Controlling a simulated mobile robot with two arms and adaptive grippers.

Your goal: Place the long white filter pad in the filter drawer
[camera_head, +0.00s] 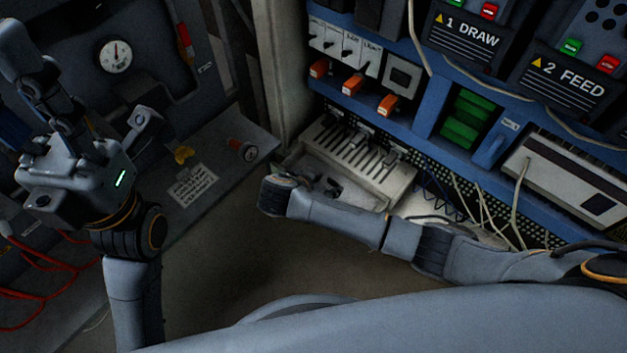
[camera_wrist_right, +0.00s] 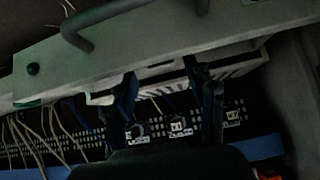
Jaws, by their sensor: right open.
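The filter drawer (camera_head: 393,190) is a pale, slotted tray pulled out at the foot of the blue machine. In the right wrist view its grey-green front (camera_wrist_right: 150,45) with a dark bar handle crosses the picture. My right gripper (camera_head: 325,187) is at the drawer's near end, partly hidden by its own wrist. In the wrist view my right gripper (camera_wrist_right: 165,88) is open, its two fingers spread over a pale, long edge. I cannot tell whether that edge is the white filter pad or the drawer itself. My left gripper (camera_head: 75,100) is raised at the left, away from the drawer; its jaw state is unclear.
A grey cabinet with a gauge (camera_head: 115,54) stands at the left. Orange-handled switches (camera_head: 353,84) and green blocks (camera_head: 467,118) sit above the drawer. A white panel (camera_head: 565,180) is at the right. Loose cables hang near the drawer; the floor (camera_head: 215,255) in front is clear.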

